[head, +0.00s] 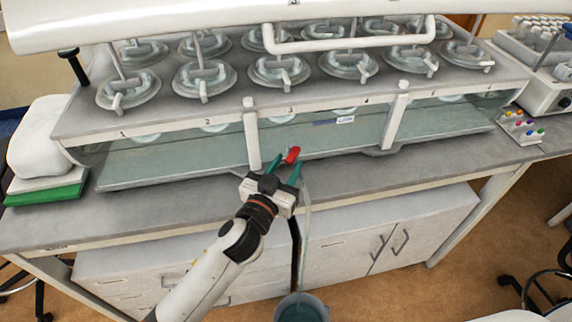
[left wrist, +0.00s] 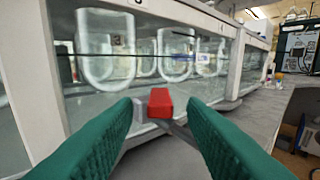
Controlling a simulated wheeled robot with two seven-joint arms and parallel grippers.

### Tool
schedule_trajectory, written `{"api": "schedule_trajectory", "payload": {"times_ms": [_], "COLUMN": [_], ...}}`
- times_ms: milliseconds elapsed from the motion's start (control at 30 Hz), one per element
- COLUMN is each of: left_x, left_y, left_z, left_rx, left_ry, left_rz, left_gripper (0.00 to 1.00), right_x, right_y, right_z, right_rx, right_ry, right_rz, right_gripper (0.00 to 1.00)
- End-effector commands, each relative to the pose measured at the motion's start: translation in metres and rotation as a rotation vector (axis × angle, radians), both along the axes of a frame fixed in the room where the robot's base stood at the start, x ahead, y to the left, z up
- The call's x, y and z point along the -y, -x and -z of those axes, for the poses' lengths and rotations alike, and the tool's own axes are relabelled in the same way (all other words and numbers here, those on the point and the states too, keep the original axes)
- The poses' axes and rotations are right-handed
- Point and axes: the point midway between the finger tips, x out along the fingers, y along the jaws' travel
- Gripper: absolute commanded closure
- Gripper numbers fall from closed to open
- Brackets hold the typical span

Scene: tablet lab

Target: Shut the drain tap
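The drain tap has a red handle (head: 292,154) and sits low on the front of the glass water bath, near vessel number 3. In the left wrist view the red handle (left wrist: 160,103) shows end-on, with grey tap parts beside and below it. My left gripper (head: 283,172) is open, its two green fingers pointing at the tap. In the left wrist view the gripper (left wrist: 161,110) has the handle between its fingertips, with a gap on each side. I cannot tell whether the handle is in the shut position. My right gripper is not in view.
The water bath (head: 185,165) with several lidded vessels stands on a grey bench (head: 400,170). A pale hose (head: 306,230) hangs from the tap area to a bucket (head: 300,307) on the floor. The bench front is mostly clear.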

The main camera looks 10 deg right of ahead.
Motion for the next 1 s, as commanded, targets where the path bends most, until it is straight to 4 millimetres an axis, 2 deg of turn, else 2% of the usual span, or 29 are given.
{"api": "schedule_trajectory", "payload": {"times_ms": [267, 367, 500, 533, 767, 1000], "left_x": [0.001, 0.001, 0.001, 0.001, 0.000, -0.005], "left_y": [-0.001, -0.001, -0.001, -0.001, -0.002, -0.007], "left_z": [0.000, 0.000, 0.000, 0.000, -0.001, -0.005], "left_rx": [0.000, 0.000, 0.000, 0.000, 0.002, 0.003], "left_ry": [0.000, 0.000, 0.000, 0.000, -0.002, -0.006], "left_rz": [0.000, 0.000, 0.000, 0.000, 0.015, 0.117], "left_gripper": [0.62, 0.75, 0.98, 1.00, 1.00, 1.00], "right_x": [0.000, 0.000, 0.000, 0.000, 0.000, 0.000], "right_y": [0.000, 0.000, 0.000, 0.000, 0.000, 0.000], "right_z": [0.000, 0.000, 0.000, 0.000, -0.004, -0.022], "right_rx": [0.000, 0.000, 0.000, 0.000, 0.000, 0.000], "right_ry": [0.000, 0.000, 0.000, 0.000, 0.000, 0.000], "right_rz": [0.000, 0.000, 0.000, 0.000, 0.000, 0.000], "right_gripper": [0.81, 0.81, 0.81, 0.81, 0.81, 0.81]}}
